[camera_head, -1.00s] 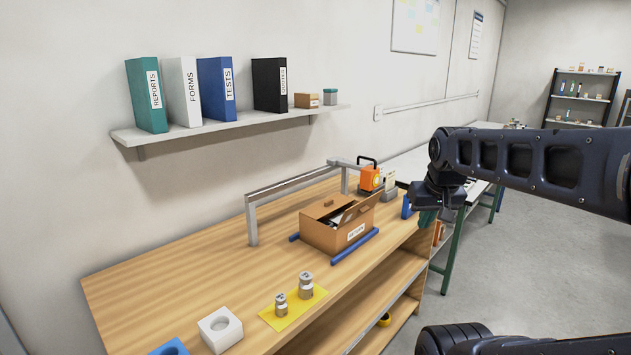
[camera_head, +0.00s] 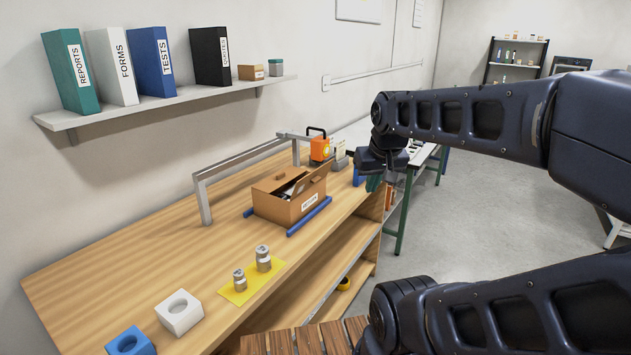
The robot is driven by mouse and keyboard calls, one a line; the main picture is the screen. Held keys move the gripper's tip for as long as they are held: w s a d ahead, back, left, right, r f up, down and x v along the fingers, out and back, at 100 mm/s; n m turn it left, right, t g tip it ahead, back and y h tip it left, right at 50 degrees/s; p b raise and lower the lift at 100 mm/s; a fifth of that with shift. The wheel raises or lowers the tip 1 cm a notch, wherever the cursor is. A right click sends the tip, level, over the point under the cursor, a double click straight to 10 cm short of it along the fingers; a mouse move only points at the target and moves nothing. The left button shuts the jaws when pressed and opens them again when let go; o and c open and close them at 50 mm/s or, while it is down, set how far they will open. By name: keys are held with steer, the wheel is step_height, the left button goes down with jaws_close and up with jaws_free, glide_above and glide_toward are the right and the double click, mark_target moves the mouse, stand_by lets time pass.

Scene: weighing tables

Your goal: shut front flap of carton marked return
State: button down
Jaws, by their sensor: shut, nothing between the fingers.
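The brown carton (camera_head: 272,208) stands on the wooden table between blue rails. The white label (camera_head: 309,202) on its front seems to read RETURN, though it is small. Its top is partly open and dark contents show inside. A flap (camera_head: 316,175) on the front side stands up at a slant; the other flaps are hard to make out. My gripper (camera_head: 373,184) shows as small teal fingertips under my dark wrist, shut and empty. In the picture it is right of the carton and apart from it.
A grey metal rail (camera_head: 203,203) on posts runs behind the carton. An orange device (camera_head: 319,150) stands beyond it. Two metal weights (camera_head: 263,260) stand on a yellow mat (camera_head: 236,296), near a white block (camera_head: 180,313) and a blue block (camera_head: 131,343). A wall shelf (camera_head: 160,104) hangs above.

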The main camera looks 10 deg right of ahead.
steer(key=w+a+f+m+g+y, duration=0.1)
steer(key=w+a+f+m+y, duration=0.1)
steer(key=w+f+m+y, duration=0.35)
steer(key=w+a+f+m+g+y, duration=0.1)
steer(key=w+a+f+m+y, duration=0.15)
steer(key=w+m, duration=0.5)
steer(key=w+d+f+m+t+y, duration=0.1)
steer(key=w+d+f+m+t, duration=0.25)
steer(key=w+d+m, duration=0.35)
steer(key=w+d+f+m+t, duration=0.3)
steer(key=w+d+f+m, duration=0.15)
steer(key=w+m, duration=0.35)
steer(key=n, duration=0.1)
glide_toward(315, 180)
steer(key=shift+w+a+f, duration=1.3)
steer(key=shift+w+f, duration=0.85)
